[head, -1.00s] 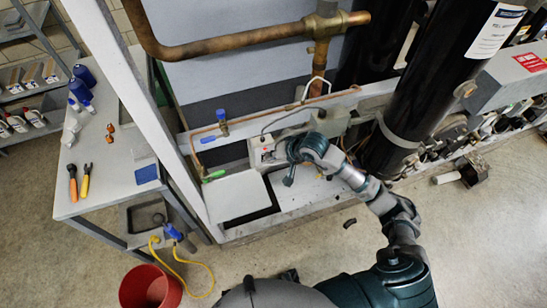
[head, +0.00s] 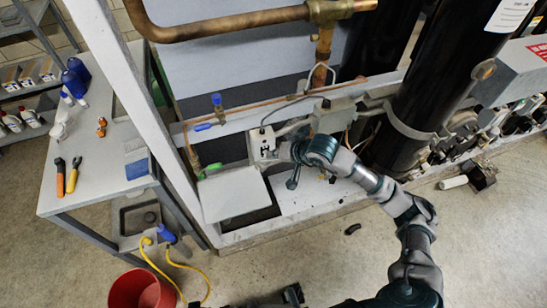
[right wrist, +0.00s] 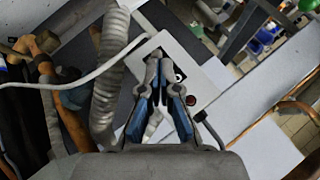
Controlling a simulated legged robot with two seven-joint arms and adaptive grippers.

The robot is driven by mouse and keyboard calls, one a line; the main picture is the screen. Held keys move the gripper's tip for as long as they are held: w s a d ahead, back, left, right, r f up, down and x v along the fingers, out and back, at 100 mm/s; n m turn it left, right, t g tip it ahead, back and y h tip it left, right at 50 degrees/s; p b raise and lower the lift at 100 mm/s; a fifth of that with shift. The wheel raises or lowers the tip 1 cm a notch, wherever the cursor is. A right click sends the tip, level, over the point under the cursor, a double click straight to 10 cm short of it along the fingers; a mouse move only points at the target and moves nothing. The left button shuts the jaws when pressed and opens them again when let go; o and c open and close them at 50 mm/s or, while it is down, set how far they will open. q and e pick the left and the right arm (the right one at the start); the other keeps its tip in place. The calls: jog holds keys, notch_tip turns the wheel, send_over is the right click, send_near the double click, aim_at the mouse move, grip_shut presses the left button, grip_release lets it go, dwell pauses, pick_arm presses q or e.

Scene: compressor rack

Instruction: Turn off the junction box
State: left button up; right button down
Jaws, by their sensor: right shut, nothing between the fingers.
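The junction box (head: 262,143) is a small pale grey box on the rack's lower frame, left of the black cylinders in the head view. In the right wrist view the junction box (right wrist: 204,82) shows a red round button (right wrist: 191,100) and a dark round switch part (right wrist: 179,75). My right gripper (head: 283,152) is at the box's right side. In the right wrist view my right gripper (right wrist: 159,62) is shut and empty, its fingertips over the box face beside the switch part and partly hiding it. I cannot tell whether they touch. My left gripper is not clearly seen.
A grey conduit (right wrist: 113,75) and a white cable run close to the right gripper. Copper pipes (head: 235,25) and black cylinders (head: 425,95) stand around the box. A flat pale panel (head: 232,197) lies below it. A workbench (head: 95,185) with tools and a red bucket (head: 140,290) are at left.

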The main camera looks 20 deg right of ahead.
jog(key=shift+w+d+r, duration=0.15)
jog(key=shift+w+d, duration=0.1)
jog(key=shift+w, duration=0.1)
pick_arm(q)
jog(key=shift+d+f, duration=0.15)
jog(key=shift+f, duration=0.15)
pick_arm(e)
jog(key=shift+w+a+r, duration=0.15)
jog(key=shift+w+r, duration=0.25)
jog(key=shift+r, duration=0.05)
pick_arm(q)
jog(key=shift+s, duration=0.1)
